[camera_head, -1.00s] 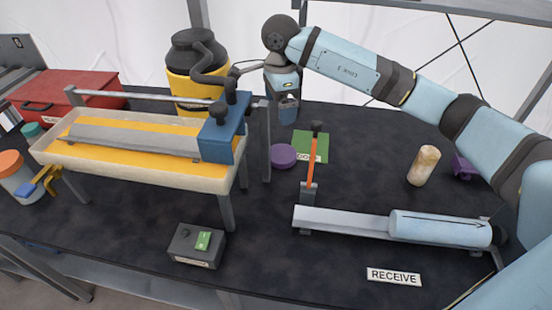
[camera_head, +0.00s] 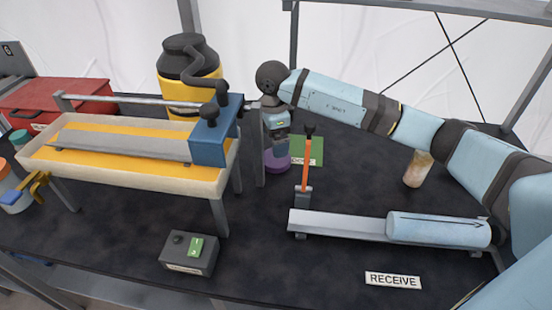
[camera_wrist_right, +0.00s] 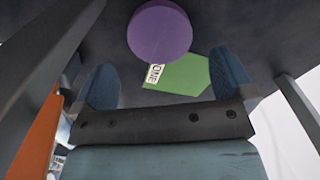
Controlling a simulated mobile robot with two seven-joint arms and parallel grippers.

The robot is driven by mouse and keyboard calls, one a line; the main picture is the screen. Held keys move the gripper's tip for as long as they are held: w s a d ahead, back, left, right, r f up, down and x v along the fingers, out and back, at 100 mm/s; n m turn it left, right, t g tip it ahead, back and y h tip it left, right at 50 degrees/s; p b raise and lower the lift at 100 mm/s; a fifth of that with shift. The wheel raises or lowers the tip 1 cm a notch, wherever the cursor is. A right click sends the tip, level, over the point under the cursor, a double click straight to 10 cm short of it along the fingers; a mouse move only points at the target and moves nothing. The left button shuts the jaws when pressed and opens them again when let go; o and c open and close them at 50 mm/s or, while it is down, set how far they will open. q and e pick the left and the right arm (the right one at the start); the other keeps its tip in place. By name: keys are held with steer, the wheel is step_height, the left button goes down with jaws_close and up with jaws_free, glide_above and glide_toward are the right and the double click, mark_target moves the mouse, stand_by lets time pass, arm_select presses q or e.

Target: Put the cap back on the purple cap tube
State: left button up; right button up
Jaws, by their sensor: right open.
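The purple cap (camera_head: 277,162), a flat round disc, lies on the dark table beside the green mat. It also shows in the right wrist view (camera_wrist_right: 160,31), beyond my fingertips. My right gripper (camera_head: 280,148) hangs just over the cap and partly covers it in the head view. In the wrist view my right gripper (camera_wrist_right: 164,76) is open with nothing between its fingers. A light blue cylinder with an arrow (camera_head: 438,229) lies on a grey rail (camera_head: 335,224); I cannot tell whether it is the purple cap tube. My left gripper is out of view.
An upright orange lever (camera_head: 306,165) stands close right of my gripper, by the green mat (camera_head: 312,146). A tray on legs (camera_head: 125,182) stands left. A beige cylinder (camera_head: 415,170) stands near my right arm. A control box (camera_head: 188,255) and RECEIVE sign (camera_head: 393,281) are in front.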

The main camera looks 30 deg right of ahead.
steer(key=shift+f, duration=0.65)
steer(key=shift+f, duration=0.1)
step_height(320, 180, down, 5)
steer(key=shift+s, duration=0.1)
steer(key=shift+c, duration=0.2)
steer(key=c, duration=0.6)
